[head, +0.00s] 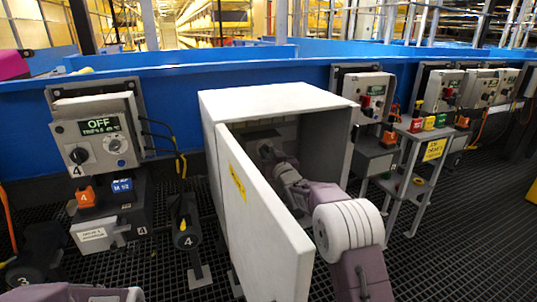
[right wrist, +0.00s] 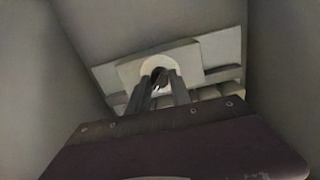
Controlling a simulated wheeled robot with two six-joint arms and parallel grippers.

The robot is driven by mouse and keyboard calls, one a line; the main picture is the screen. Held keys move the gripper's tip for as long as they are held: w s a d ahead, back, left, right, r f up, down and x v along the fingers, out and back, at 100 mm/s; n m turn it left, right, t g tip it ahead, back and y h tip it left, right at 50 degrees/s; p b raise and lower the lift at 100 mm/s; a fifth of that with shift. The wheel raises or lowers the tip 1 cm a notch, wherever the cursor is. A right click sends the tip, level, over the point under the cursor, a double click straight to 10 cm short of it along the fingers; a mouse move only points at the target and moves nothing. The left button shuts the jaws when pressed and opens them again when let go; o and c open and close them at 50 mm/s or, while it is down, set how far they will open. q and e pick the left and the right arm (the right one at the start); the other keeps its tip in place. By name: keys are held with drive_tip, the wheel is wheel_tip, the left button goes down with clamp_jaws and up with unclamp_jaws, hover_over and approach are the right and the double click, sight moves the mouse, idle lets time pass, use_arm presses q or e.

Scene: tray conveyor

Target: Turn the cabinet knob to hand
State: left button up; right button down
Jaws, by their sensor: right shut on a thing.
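The grey cabinet (head: 275,100) stands in the middle of the head view with its door (head: 260,215) swung open towards me. My right arm reaches into it past the door. In the right wrist view my right gripper (right wrist: 161,82) is shut on the dark knob (right wrist: 157,75), which sits on a pale round dial on a light plate (right wrist: 208,48) at the back. The fingers hide most of the knob, and I cannot read its setting. In the head view the gripper is small and dim inside the cabinet. My left gripper is out of view.
The cabinet's side walls (right wrist: 85,40) stand close on both sides of my right gripper. Left of the cabinet is a control box (head: 98,135) reading OFF, with its own knobs. A small shelf stand (head: 415,180) is at the right. Dark grating covers the floor.

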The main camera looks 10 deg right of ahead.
drive_tip(key=n+b, duration=0.2)
drive_tip(key=n, duration=0.3)
drive_tip(key=shift+f, duration=0.2)
drive_tip(key=n+b, duration=0.2)
drive_tip(key=n, duration=0.2)
drive_tip(key=shift+n, duration=0.3)
drive_tip(key=n+b, duration=0.2)
drive_tip(key=n, duration=0.1)
drive_tip(key=shift+n+y, duration=0.3)
drive_tip(key=shift+n, duration=0.1)
drive_tip(key=shift+n+b, duration=1)
drive_tip(key=shift+n, duration=1.2)
drive_tip(key=shift+r, duration=0.1)
drive_tip(key=c, duration=1.1)
unclamp_jaws()
drive_tip(key=shift+c, duration=0.2)
drive_tip(key=shift+d, duration=0.1)
